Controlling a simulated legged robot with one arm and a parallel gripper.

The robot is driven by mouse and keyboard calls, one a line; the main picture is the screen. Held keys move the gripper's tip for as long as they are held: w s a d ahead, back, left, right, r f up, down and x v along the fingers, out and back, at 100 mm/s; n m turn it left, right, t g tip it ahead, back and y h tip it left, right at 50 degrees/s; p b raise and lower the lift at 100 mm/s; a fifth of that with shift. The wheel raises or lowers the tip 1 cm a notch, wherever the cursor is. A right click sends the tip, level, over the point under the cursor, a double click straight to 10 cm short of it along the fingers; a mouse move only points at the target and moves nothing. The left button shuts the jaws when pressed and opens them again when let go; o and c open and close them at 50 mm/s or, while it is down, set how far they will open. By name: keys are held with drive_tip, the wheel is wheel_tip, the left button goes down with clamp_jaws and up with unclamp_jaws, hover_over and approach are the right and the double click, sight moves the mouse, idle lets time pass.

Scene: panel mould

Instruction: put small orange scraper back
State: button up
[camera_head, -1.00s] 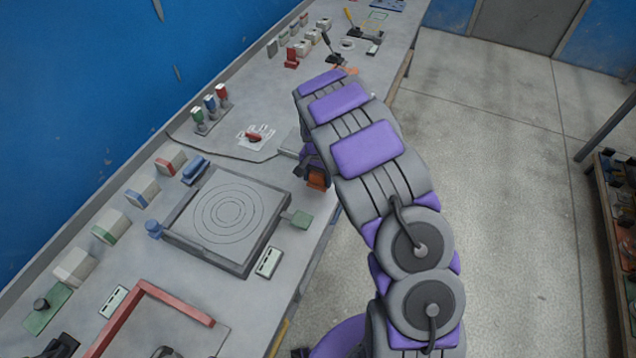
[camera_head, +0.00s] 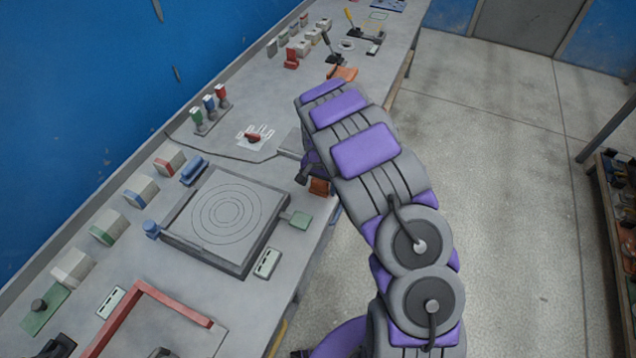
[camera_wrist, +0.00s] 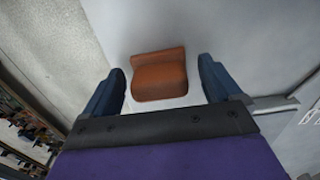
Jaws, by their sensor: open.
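The small orange scraper (camera_wrist: 160,76) lies on the grey bench top in the wrist view, over a white patch that shows at its near edge. My gripper (camera_wrist: 160,66) is open, with one blue finger on each side of the scraper and a gap to each. In the head view my gripper (camera_head: 308,172) is low at the bench's right edge and partly hidden by my arm. An orange-brown piece (camera_head: 319,187) shows just beside it there, and looks like the same scraper.
Another orange piece (camera_head: 343,73) lies farther along the bench. A grey square plate with rings (camera_head: 225,212) and a green tab (camera_head: 301,220) are near my gripper. Red, blue and green handled stamps (camera_head: 209,104) stand at the back. Open floor lies right.

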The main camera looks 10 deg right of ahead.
sight(319, 181)
drive_tip(key=shift+d+r, duration=0.15)
wheel_tip(319, 181, up, 12)
drive_tip(key=f+p, duration=0.1)
drive_tip(key=p, duration=0.1)
drive_tip(key=s+d+r+n, duration=0.1)
drive_tip(key=s+d+r, duration=0.1)
drive_tip(key=s+r, duration=0.75)
drive_tip(key=s+a+r+n+g, duration=0.1)
drive_tip(key=s+r+n, duration=0.2)
drive_tip(key=s, duration=1.3)
drive_tip(key=s+a+r+n, duration=0.1)
drive_tip(key=s+r+n, duration=0.2)
drive_tip(key=s, duration=1.3)
drive_tip(key=shift+s+r+g, duration=0.3)
drive_tip(key=shift+r+g, duration=0.1)
drive_tip(key=shift+r, duration=0.45)
drive_tip(key=shift+a+f, duration=0.1)
drive_tip(key=shift+c, duration=0.2)
